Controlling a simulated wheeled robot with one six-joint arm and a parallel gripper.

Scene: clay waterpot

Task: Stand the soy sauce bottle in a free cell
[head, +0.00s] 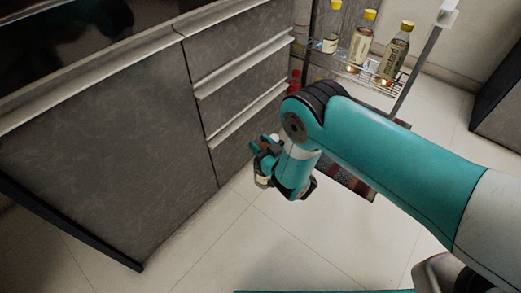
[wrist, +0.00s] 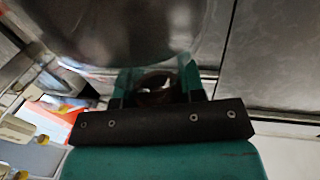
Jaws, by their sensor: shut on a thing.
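My gripper (head: 266,152) is low in front of the drawers, left of the rack, and shut on a small dark thing with a pale label, apparently the soy sauce bottle (head: 263,181). My fingers hide much of it. In the wrist view, my gripper (wrist: 157,82) has a dark brownish piece between its fingers. A large dark, rounded, glossy body (wrist: 130,25) fills the top of that view, close to the camera; it is likely the same bottle. The wire rack (head: 378,84) stands at upper right. Its cells are too small to tell apart.
Yellow-capped bottles stand on the rack's upper shelf: left (head: 331,28), middle (head: 361,42) and right (head: 394,56). A red bottle (head: 294,82) is beside the rack, partly hidden. Grey drawers (head: 240,88) line the left. The tiled floor (head: 225,240) in front is clear.

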